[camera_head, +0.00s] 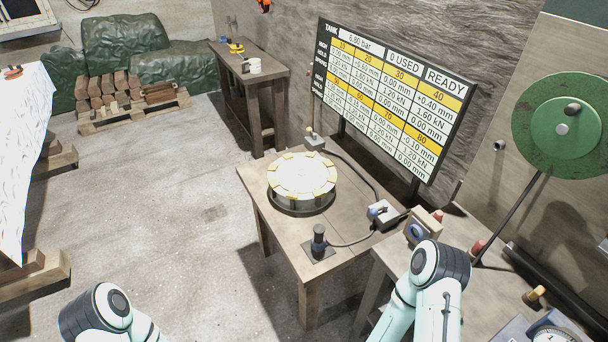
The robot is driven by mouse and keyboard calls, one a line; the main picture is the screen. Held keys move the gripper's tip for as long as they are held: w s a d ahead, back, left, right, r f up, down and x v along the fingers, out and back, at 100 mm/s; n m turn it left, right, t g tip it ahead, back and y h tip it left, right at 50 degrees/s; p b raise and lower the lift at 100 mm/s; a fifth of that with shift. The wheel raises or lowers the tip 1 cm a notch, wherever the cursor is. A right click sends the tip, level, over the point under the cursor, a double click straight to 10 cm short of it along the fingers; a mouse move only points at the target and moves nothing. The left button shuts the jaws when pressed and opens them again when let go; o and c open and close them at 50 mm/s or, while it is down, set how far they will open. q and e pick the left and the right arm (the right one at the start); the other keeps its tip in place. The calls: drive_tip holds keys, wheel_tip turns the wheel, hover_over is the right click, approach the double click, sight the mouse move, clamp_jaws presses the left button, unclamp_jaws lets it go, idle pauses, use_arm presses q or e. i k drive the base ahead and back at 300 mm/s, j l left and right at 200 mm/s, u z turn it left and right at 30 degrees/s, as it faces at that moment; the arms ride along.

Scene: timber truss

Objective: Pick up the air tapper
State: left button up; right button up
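A small dark upright cylinder (318,240), which looks like the air tapper, stands on a dark square pad (319,253) at the front of the wooden table (275,222). A dark hose runs from it to a grey box (384,213) at the table's right edge. Nothing is touching the cylinder. Only rounded joints and links of my two arms show, at the bottom left and at the lower right. Both grippers are out of the picture.
A round pale disc with yellow tabs (302,176) sits on the same table behind the cylinder. A small knobbed device (314,141) stands at the back corner. A readout board (390,95) rises behind. A second bench (480,280) is at right.

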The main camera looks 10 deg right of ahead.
sight(318, 242)
drive_tip(key=z, duration=0.9)
drive_tip(key=i+j+z, duration=0.1)
drive_tip(key=j+z, duration=0.25)
drive_tip(key=i+j+z, duration=0.1)
drive_tip(key=j+z, duration=0.45)
drive_tip(key=z, duration=0.15)
drive_tip(key=j+z, duration=0.45)
drive_tip(key=j, duration=1.25)
drive_tip(key=k+j+z, duration=0.1)
drive_tip(key=j, duration=0.45)
